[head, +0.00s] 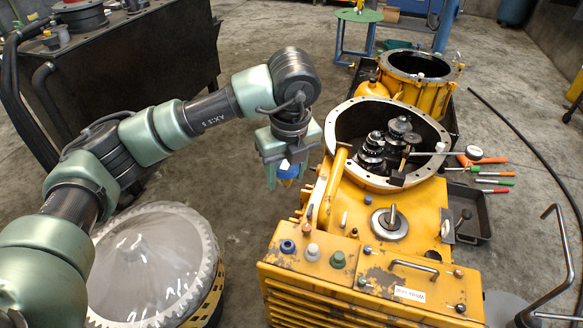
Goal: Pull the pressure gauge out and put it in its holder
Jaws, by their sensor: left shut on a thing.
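My left gripper (287,183) points down in the air, to the left of the yellow transmission housing (350,222). The piece hangs clear of the housing. A blue ring-shaped fitting with a dark centre (288,246) sits on the front left of the housing top, below the gripper in the picture. I cannot tell whether it is the gauge's holder. My right gripper is not in view.
Grey (312,250) and green (338,259) fittings stand beside the blue one. The open bell (344,121) holds exposed gears (385,143). Hand tools (492,181) lie at the right. A large ribbed grey disc (150,262) stands at lower left.

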